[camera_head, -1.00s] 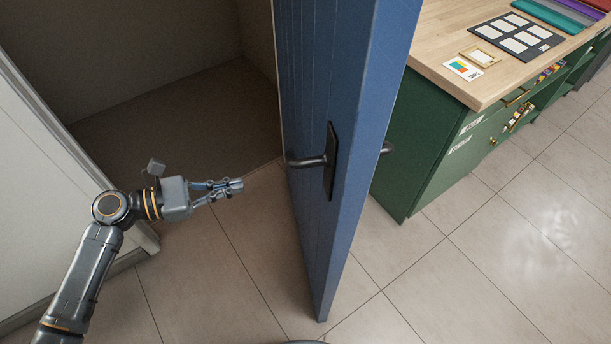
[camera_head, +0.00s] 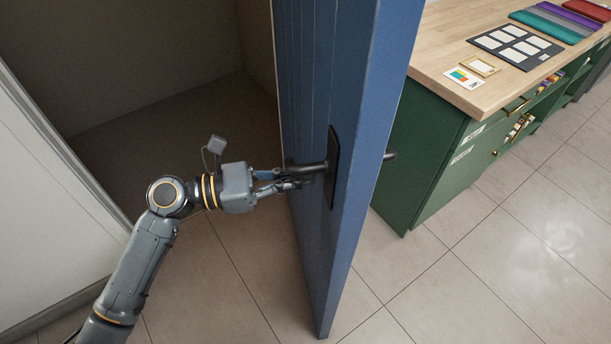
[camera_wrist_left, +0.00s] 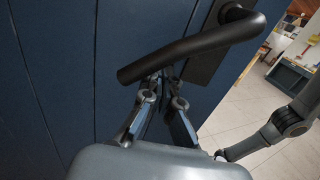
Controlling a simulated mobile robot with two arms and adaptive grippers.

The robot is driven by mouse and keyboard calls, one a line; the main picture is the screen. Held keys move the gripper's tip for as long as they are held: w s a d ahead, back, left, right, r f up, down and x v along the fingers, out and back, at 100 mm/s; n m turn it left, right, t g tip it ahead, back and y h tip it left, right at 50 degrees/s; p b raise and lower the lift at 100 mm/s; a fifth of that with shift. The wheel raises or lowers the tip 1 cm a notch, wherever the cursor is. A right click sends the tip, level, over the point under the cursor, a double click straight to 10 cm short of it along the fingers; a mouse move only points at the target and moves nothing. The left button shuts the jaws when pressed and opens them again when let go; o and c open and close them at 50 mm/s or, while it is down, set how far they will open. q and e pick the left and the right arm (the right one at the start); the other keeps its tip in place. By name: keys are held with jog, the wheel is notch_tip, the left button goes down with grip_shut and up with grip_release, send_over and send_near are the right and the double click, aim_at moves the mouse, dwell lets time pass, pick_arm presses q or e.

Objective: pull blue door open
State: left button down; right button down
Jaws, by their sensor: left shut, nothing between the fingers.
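The blue door (camera_head: 318,245) stands open, its narrow edge turned towards me. A dark lever handle (camera_head: 308,166) sticks out from its left face, on a black plate (camera_head: 333,168). My left gripper (camera_head: 296,183) is shut and empty, at the lever beside the door's left face. In the left wrist view the lever (camera_wrist_left: 190,48) crosses above and in front of the shut fingertips (camera_wrist_left: 164,84), with the door (camera_wrist_left: 60,60) behind. The fingertips are close to the lever; I cannot tell whether they touch. My right gripper is not in view.
A dark doorway recess (camera_head: 170,120) opens left of the door, with a white panel (camera_head: 45,210) at far left. A green cabinet (camera_head: 425,150) with a wooden top (camera_head: 440,60) stands close right of the door. Tiled floor (camera_head: 500,275) is clear in front.

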pick_arm(q)
jog(key=shift+w+d, duration=0.15)
jog(key=shift+d, duration=0.4)
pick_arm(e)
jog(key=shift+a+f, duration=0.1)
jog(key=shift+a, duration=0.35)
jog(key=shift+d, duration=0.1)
